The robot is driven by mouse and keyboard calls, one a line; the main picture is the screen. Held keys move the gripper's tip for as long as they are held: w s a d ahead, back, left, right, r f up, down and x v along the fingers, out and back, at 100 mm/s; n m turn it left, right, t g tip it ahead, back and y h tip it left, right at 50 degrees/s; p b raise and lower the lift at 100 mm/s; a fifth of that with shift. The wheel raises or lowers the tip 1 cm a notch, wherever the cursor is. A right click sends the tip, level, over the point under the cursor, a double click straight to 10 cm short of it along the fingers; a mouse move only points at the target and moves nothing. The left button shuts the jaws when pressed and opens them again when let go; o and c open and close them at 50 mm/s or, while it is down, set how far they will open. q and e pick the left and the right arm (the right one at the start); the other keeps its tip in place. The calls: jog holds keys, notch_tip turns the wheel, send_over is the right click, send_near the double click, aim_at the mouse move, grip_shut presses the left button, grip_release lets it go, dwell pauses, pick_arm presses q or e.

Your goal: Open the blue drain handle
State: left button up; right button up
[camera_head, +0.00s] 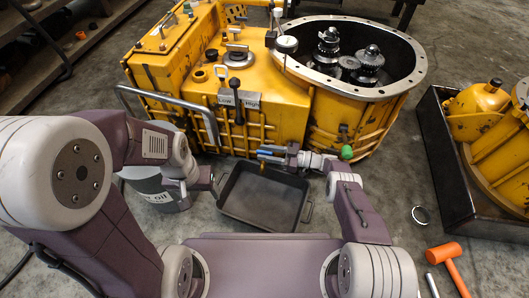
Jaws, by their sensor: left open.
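The yellow transmission housing (262,95) stands on the floor in the upper middle. The small blue drain handle (271,148) is low on its front, above the black drain pan (239,209). My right gripper (268,155) reaches in from the right and its tips are at the blue handle. The tips are too small to tell whether they are closed on it. My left gripper (212,187) is open and apart from the handle, between the oil container (160,187) and the pan. My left arm hides part of the container.
A grey bent bar (180,103) juts from the housing's left front. A black tray (437,150) with yellow parts stands at the right. An orange mallet (446,255) and a metal ring (421,215) lie on the floor at lower right.

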jog(key=shift+a, duration=0.3)
grip_shut()
jog(key=shift+r+p, duration=0.15)
jog(key=shift+p, duration=0.25)
jog(key=m+t+h+p, duration=0.2)
jog(key=m+t+p, duration=0.1)
jog(key=p, duration=0.3)
jog(key=m+t+h+p, duration=0.2)
jog(key=m+t+p, duration=0.1)
jog(key=t+p, duration=0.2)
jog(key=shift+a+r+t+p, duration=0.1)
jog(key=shift+r+t+p, duration=0.05)
jog(key=shift+t+p, duration=0.3)
jog(key=shift+m+t+h+p, duration=0.5)
jog(key=shift+m+t+h, duration=0.15)
jog(key=shift+m+h, duration=0.2)
jog(key=shift+w+m+t+h+p, duration=0.1)
jog(key=shift+m+t+h+p, duration=0.25)
jog(key=shift+m+t+h, duration=0.55)
jog(key=shift+f+h, duration=0.25)
